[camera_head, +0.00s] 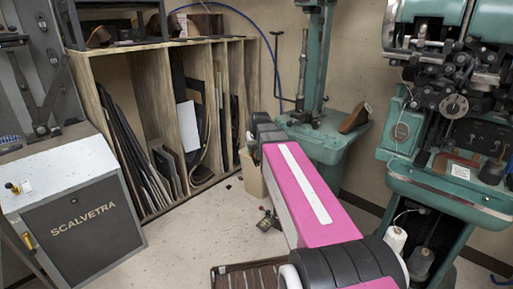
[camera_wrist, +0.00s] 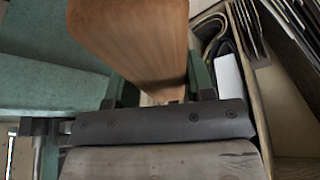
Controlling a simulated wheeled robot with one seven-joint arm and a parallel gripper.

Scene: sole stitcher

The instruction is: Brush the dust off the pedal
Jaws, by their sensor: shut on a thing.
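My gripper (camera_wrist: 158,95) is shut on a brown wooden piece (camera_wrist: 130,35), which looks like a brush; its wood fills the upper middle of the wrist view. No bristles show, so I cannot tell which way they face. In the head view my pink arm reaches away from me, and the dark gripper end (camera_head: 263,130) is by the green machine's base; the held piece is hidden there. A small dark object (camera_head: 268,221) lies on the floor left of my arm. I cannot tell whether it is the pedal. No dust can be made out.
A wooden rack (camera_head: 184,120) with upright boards stands behind. A grey SCALVETRA cabinet (camera_head: 75,210) is at left. The green machine base (camera_head: 325,140) bears a brown shoe form (camera_head: 355,118). A large green stitcher (camera_head: 450,190) stands at right. Floor between cabinet and arm is mostly clear.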

